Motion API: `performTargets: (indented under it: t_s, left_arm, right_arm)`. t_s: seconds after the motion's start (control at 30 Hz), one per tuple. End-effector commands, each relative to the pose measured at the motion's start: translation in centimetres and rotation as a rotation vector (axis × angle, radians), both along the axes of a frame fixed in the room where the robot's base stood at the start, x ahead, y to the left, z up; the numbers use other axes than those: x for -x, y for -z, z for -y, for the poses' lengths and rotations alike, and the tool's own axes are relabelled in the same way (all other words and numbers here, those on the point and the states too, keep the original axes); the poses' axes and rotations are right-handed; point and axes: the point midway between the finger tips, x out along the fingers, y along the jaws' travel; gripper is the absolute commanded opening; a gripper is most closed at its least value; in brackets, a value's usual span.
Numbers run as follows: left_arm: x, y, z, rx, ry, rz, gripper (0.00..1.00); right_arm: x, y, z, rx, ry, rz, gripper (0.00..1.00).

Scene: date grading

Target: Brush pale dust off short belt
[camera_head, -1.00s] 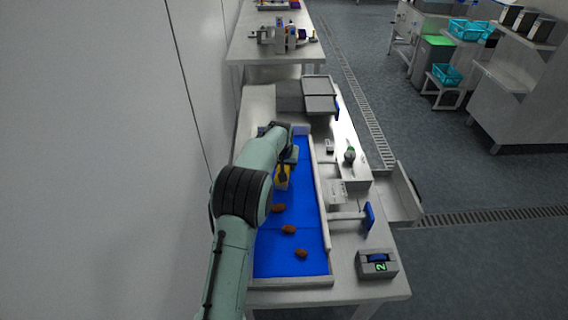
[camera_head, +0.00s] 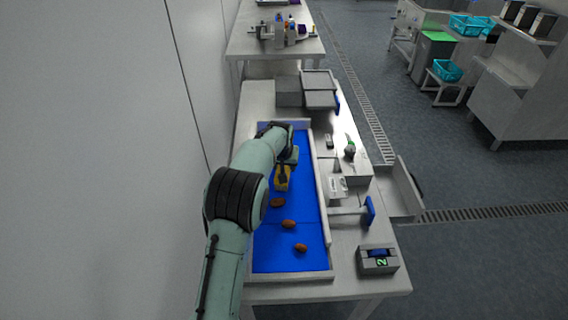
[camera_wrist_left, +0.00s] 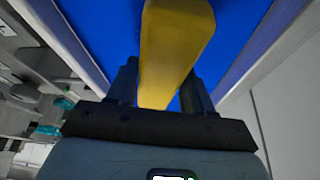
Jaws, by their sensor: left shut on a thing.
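The short blue belt (camera_head: 290,262) runs lengthwise along the table inside a pale frame. Several brown dates lie on its near half, one of them a date (camera_head: 288,224) near the middle. My left gripper (camera_head: 283,174) reaches over the belt's far half and is shut on a yellow-handled tool (camera_head: 282,184). In the left wrist view the yellow handle (camera_wrist_left: 172,50) sits between the two fingers, with blue belt behind it. The tool's working end is not clear in either view. I cannot make out pale dust on the belt. My right gripper is not in view.
Right of the belt are a blue-ended lever (camera_head: 369,211), a small device with a green figure (camera_head: 377,261) and a grey box (camera_head: 352,172). Metal trays (camera_head: 318,90) stand beyond. A wall (camera_head: 110,160) closes the left side.

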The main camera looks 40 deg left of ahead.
Motion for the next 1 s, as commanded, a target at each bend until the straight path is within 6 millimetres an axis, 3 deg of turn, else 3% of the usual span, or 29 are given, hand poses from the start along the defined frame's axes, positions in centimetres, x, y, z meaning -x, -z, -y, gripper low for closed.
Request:
performTargets:
  t_s: [0.23, 0.53, 1.0]
  left_arm:
    - [1.5, 0.2, 1.1, 0.0, 0.001, 0.0, 0.12]
    - [1.8, 0.2, 1.4, -0.001, -0.001, 0.001, 0.12]
    - [-0.4, 0.2, -0.3, -0.002, -0.002, 0.001, 0.12]
  right_arm:
    - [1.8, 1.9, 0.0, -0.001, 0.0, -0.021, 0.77]
    - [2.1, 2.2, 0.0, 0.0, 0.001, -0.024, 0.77]
    - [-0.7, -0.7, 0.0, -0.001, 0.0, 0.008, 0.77]
